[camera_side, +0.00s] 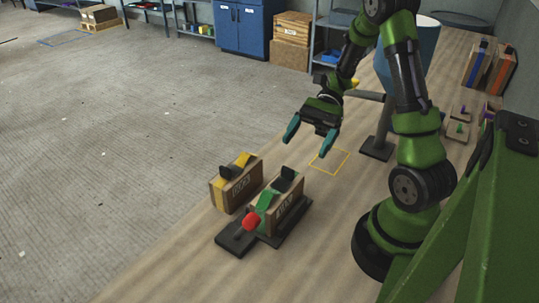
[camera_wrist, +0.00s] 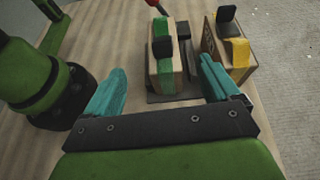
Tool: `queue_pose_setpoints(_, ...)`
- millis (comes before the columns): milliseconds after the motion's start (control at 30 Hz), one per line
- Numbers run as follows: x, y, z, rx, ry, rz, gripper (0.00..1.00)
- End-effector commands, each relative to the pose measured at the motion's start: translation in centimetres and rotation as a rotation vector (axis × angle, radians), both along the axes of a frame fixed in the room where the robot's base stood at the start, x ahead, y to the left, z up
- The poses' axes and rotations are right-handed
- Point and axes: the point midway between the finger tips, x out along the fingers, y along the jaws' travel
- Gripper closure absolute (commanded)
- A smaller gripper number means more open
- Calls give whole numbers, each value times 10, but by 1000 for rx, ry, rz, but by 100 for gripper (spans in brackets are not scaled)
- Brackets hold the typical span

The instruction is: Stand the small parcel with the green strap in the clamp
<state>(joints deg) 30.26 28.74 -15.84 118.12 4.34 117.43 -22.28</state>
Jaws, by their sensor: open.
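The small parcel with the green strap (camera_side: 287,208) is a tan box with dark lettering and a black grip on top. It stands upright on the dark base of the clamp (camera_side: 231,239), beside the red handle (camera_side: 251,221). In the wrist view the green-strapped parcel (camera_wrist: 165,72) stands on the dark plate, with a dark upright beside it. I cannot tell whether the clamp presses on it. My gripper (camera_side: 309,137) has teal fingers, open and empty, above and behind the parcel. In the wrist view my gripper (camera_wrist: 163,70) has its fingers apart, with the parcel beyond.
A similar parcel with a yellow strap (camera_side: 236,185) stands just left of the clamp; it also shows in the wrist view (camera_wrist: 235,52). A yellow outlined square (camera_side: 329,161) on the bench is empty. A grey post (camera_side: 381,135) stands to its right, with small blocks behind.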

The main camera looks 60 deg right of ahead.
Motion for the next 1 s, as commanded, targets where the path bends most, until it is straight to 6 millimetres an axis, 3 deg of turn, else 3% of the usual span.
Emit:
queue_pose_setpoints(167, -10, 29, 24, -204, -165, 196, 11)
queue_pose_setpoints(500, -25, 78, 68, -787, -735, 572, 11)
queue_pose_setpoints(800, -25, 101, 113, -1123, -1196, 642, 11)
queue_pose_setpoints(1000, -25, 104, 121, -1170, -1272, 640, 11)
